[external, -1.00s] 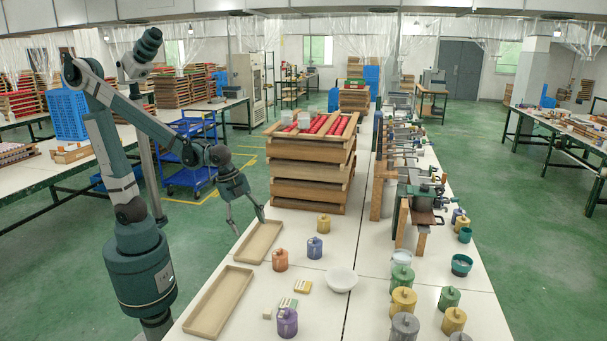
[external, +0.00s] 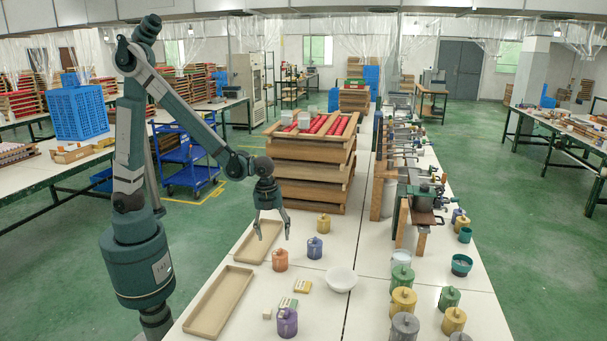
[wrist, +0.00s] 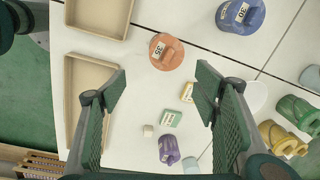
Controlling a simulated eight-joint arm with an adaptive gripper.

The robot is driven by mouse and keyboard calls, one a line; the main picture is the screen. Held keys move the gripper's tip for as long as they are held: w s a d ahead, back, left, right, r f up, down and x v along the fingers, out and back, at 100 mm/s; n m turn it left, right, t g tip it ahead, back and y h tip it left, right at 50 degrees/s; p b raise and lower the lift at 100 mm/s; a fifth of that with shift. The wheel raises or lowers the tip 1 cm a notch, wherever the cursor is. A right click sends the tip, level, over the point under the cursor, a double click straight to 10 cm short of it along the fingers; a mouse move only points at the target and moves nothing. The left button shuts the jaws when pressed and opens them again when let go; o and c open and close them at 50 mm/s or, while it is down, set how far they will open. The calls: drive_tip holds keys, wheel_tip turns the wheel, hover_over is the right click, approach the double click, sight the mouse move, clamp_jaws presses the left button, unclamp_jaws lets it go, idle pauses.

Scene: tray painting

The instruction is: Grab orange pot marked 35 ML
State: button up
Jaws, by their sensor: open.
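The orange pot (external: 280,260) stands upright on the white table, right of the small wooden trays. In the wrist view the orange pot (wrist: 172,58) shows from above with a pale label reading 35, just beyond the fingertips and between their lines. My gripper (external: 273,233) is open and empty, pointing down above the table, close to the orange pot and a little behind it in the picture. Its two fingers (wrist: 160,82) are spread wide in the wrist view, touching nothing.
A blue pot (external: 315,248), yellow pot (external: 324,225), purple pot (external: 287,323) and white bowl (external: 341,280) stand around it. Shallow trays (external: 212,318) lie at left. Stacked wooden frames (external: 310,178) rise behind my gripper. Small labelled blocks (external: 302,286) lie in front.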

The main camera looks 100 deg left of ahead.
sight(280, 250)
drive_tip(key=shift+w+a+f+m+g+p, duration=0.15)
drive_tip(key=shift+w+a+f+m+p, duration=0.2)
drive_tip(key=shift+f, duration=0.25)
drive_tip(key=shift+w+a+f+m+g+p, duration=0.15)
drive_tip(key=shift+w+a+f+m+p, duration=0.1)
drive_tip(key=shift+w+a+f+m, duration=0.35)
drive_tip(key=shift+f+m, duration=0.05)
drive_tip(key=shift+f, duration=0.3)
drive_tip(key=shift+w+a+f+m, duration=0.1)
drive_tip(key=shift+f, duration=0.35)
drive_tip(key=shift+f, duration=1.3)
drive_tip(key=shift+s+d+f+b, duration=0.1)
drive_tip(key=shift+f+b, duration=0.1)
drive_tip(key=shift+f, duration=1.1)
drive_tip(key=shift+d+f+b, duration=0.1)
drive_tip(key=shift+f+b, duration=0.05)
drive_tip(key=shift+f, duration=1.15)
drive_tip(key=c, duration=1.5)
